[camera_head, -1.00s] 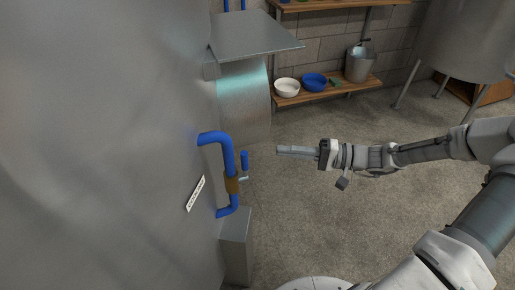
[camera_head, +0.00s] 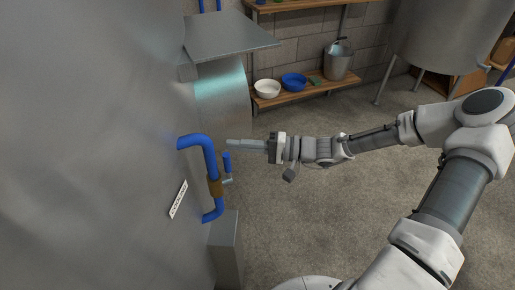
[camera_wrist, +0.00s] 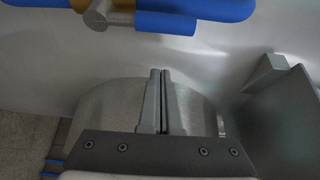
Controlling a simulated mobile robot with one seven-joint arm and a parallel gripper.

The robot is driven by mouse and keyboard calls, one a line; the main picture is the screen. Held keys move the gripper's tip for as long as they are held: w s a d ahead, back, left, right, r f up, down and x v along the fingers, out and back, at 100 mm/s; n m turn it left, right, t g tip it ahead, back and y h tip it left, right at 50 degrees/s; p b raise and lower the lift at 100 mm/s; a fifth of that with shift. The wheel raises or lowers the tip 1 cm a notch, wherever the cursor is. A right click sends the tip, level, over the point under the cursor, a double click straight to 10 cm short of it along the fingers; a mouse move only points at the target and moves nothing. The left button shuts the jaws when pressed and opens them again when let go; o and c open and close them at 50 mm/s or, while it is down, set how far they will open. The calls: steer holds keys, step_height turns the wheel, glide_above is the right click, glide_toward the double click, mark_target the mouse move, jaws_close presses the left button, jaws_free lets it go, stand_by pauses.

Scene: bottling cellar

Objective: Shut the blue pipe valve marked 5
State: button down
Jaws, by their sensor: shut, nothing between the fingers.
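The blue pipe (camera_head: 211,160) stands out from the grey metal wall at the left, with a brass valve body (camera_head: 215,186) in its lower half. The valve's blue handle (camera_head: 227,162) points up, along the pipe, on a short metal stem. In the wrist view the blue handle (camera_wrist: 166,23) and brass body (camera_wrist: 72,4) show at the top. My gripper (camera_head: 229,144) is shut and empty, its fingertips just above and beside the handle's upper end. It also shows shut in the wrist view (camera_wrist: 160,72). I cannot tell whether it touches the handle. A white label (camera_head: 178,199) is too small to read.
A grey metal ledge (camera_head: 232,36) juts out above a shiny curved metal surface (camera_head: 222,100) behind my gripper. A grey box (camera_head: 224,245) stands below the pipe. A wooden shelf (camera_head: 302,92) holds bowls and a bucket. Open floor lies to the right.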

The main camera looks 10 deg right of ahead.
steer(key=shift+s+a+b, duration=0.15)
steer(key=shift+s+a, duration=0.05)
steer(key=shift+s, duration=0.75)
steer(key=shift+s+a+b, duration=0.15)
steer(key=shift+s+a, duration=0.05)
steer(key=shift+s, duration=0.7)
steer(key=shift+s+d+n+y+b, duration=0.15)
steer(key=shift+s+n+y+b, duration=0.4)
steer(key=shift+n, duration=0.25)
steer(key=s+d+f+n+g+y+b, duration=0.1)
steer(key=n+g, duration=0.4)
steer(key=n, duration=0.5)
steer(key=s+f+n+g+y+b, duration=0.4)
steer(key=s+n+b, duration=0.1)
steer(key=n, duration=0.5)
steer(key=shift+s+d+f+n+g+b, duration=0.3)
steer(key=shift+d+f+n+g+b, duration=0.1)
steer(key=shift+b, duration=0.25)
steer(key=shift+f, duration=0.1)
